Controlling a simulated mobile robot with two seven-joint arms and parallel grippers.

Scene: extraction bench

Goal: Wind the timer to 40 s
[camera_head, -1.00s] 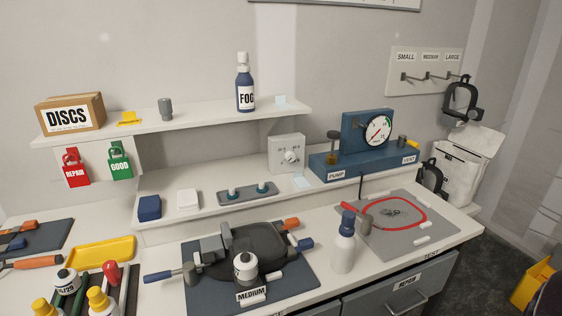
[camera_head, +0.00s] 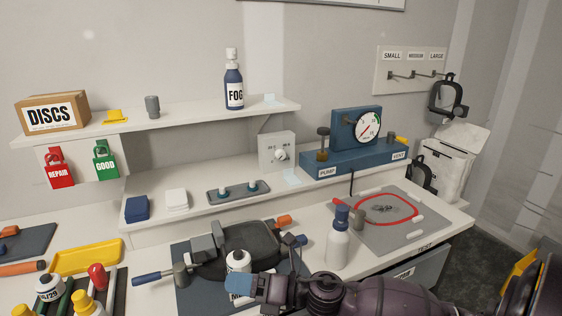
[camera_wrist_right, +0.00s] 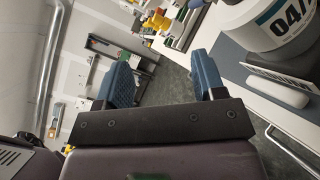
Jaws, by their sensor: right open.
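The timer is a pale square box (camera_head: 269,146) with a round white knob (camera_head: 281,155), upright on the lower shelf below the fog bottle. Its scale marks are too small to read. My right gripper (camera_head: 243,284) reaches in from the lower right, low over the front of the bench, well in front of and below the timer. The timer cannot be made out there. My left gripper is not in view.
A white bottle with a blue cap (camera_head: 338,237) stands just beyond my right arm. The blue pump unit (camera_head: 355,157) stands right of the timer. A labelled container (camera_wrist_right: 278,22) is near the wrist camera.

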